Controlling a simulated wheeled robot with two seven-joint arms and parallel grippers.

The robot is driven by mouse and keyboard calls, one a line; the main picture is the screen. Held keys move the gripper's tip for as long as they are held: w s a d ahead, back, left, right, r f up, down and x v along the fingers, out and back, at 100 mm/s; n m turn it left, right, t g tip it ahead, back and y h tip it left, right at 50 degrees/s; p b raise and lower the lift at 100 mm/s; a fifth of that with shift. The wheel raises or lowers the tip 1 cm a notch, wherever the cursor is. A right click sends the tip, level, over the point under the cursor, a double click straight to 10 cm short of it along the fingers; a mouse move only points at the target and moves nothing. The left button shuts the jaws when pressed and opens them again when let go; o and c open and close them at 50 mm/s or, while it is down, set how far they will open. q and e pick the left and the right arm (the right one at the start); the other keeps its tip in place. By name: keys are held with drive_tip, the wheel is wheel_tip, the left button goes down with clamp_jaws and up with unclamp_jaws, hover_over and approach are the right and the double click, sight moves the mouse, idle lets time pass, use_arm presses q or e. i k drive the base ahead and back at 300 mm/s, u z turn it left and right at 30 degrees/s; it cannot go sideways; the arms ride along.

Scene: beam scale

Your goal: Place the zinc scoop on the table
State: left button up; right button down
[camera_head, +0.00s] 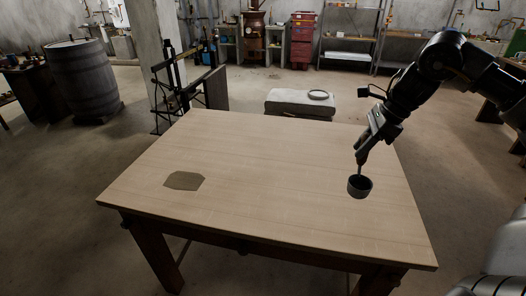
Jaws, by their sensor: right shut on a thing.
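The zinc scoop (360,187) is a small dark grey cup with a short upright handle. It is at the right part of the wooden table (260,180), on or just above its top; I cannot tell whether it touches. My right gripper (363,150) is shut on the scoop's handle from above. The scoop hangs upright with its opening up. My left gripper is not in view.
A flat grey-brown patch (184,181) lies on the table's left part. The rest of the tabletop is clear. A barrel (82,80) stands far left.

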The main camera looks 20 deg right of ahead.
sight(259, 165)
drive_tip(key=i, duration=1.15)
